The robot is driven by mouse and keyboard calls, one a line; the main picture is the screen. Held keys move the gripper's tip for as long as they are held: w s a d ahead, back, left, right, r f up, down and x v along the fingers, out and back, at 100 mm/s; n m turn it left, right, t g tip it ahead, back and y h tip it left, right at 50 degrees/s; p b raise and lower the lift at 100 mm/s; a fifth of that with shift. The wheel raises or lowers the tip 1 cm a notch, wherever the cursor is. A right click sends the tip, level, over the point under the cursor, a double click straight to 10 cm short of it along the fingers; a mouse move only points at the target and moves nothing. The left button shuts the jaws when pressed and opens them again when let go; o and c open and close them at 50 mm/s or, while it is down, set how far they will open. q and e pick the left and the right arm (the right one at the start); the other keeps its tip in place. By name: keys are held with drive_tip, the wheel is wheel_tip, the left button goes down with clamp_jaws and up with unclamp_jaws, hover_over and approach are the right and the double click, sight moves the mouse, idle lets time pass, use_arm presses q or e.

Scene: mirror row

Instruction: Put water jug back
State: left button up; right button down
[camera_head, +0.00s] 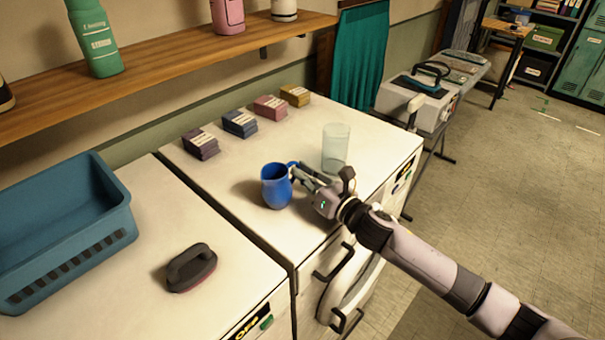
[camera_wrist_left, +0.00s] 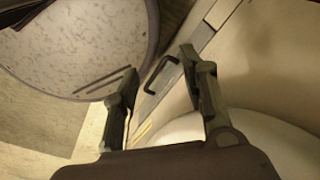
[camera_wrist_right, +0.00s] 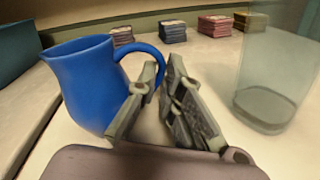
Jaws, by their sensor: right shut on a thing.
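A blue water jug (camera_head: 277,187) stands upright on the white counter, or just above it; I cannot tell which. It also shows large in the right wrist view (camera_wrist_right: 84,82), with its handle on the right. My right gripper (camera_head: 298,171) comes in from the right and is shut on the jug's handle; its fingers show at the handle in the right wrist view (camera_wrist_right: 162,90). My left gripper (camera_wrist_left: 158,80) shows only in its own wrist view, open, with nothing between its fingers.
A clear glass (camera_head: 336,148) stands on the counter (camera_head: 225,170) close behind my right gripper. Several small card stacks (camera_head: 240,124) line the wall side. A blue basket (camera_head: 62,230) and a dark-handled brush (camera_head: 191,268) are on the left. A wooden shelf (camera_head: 170,68) hangs above.

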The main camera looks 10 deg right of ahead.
drive_tip(key=c, duration=1.7)
unclamp_jaws()
drive_tip(key=shift+r, duration=0.1)
drive_tip(key=shift+s+d+f, duration=0.15)
drive_tip(key=shift+s+f, duration=0.05)
drive_tip(key=shift+s, duration=0.1)
drive_tip(key=b+v, duration=0.3)
drive_tip(key=v, duration=0.7)
drive_tip(key=shift+s+d+b, duration=0.15)
drive_tip(key=shift+b, duration=0.25)
drive_tip(key=shift+s+d+r, duration=0.2)
drive_tip(key=shift+s, duration=0.25)
